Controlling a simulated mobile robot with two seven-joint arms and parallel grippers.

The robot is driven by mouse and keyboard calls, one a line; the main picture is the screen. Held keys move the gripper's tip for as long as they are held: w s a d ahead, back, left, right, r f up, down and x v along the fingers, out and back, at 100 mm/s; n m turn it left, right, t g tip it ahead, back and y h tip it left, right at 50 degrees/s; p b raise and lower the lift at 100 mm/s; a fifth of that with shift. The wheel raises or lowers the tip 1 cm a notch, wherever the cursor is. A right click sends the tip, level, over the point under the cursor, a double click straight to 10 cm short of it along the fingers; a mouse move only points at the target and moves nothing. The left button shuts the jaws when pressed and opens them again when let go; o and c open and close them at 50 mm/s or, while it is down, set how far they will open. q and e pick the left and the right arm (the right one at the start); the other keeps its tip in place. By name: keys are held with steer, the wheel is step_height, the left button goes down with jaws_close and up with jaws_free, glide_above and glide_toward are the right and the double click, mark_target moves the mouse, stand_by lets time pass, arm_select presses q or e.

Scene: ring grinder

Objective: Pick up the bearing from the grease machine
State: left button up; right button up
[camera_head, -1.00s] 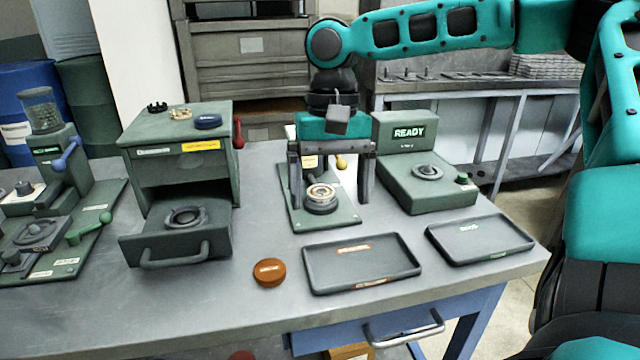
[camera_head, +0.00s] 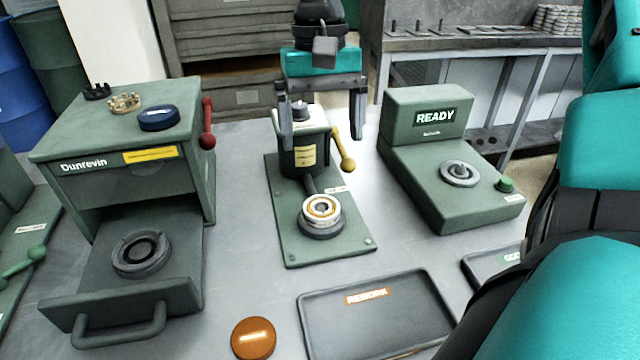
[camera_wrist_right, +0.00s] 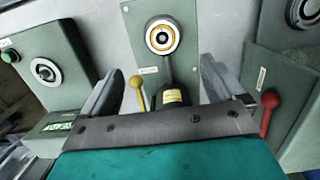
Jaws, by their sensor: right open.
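The bearing (camera_head: 321,209), a silver ring with an orange-yellow inner band, sits on the dark round seat of the grease machine (camera_head: 284,240), a green plate with a dark green post and yellow-knobbed lever. It also shows in the right wrist view (camera_wrist_right: 160,38), at the top middle. My right gripper (camera_head: 322,142) is open and empty, above and behind the bearing, with its fingers on either side of the machine's post in the picture. In the right wrist view its fingers (camera_wrist_right: 160,85) are wide apart, and the bearing lies beyond them. My left gripper is not in view.
A green press with an open drawer (camera_head: 70,300) and red lever stands on the left. A READY tester (camera_head: 430,185) stands on the right. A REWORK tray (camera_head: 375,325) and an orange puck (camera_head: 254,338) lie in front. The machine's yellow lever (camera_head: 347,163) is close to my right gripper.

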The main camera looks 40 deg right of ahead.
steer(key=b, duration=0.2)
glide_above(321, 208)
steer(key=f, duration=0.7)
steer(key=shift+w+d+f, duration=0.2)
steer(key=shift+d+f, duration=0.1)
steer(key=shift+d, duration=0.1)
steer(key=f, duration=0.4)
steer(key=shift+a+f+b, duration=0.1)
steer(key=shift+a+b, duration=0.2)
steer(key=shift+b, duration=0.05)
steer(key=shift+s+f, duration=0.1)
steer(key=shift+f, duration=0.35)
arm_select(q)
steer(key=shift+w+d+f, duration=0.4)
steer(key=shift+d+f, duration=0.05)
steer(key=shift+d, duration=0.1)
arm_select(e)
steer(key=shift+c, duration=0.3)
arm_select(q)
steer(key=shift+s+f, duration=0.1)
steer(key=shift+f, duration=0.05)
arm_select(e)
steer(key=c, duration=1.2)
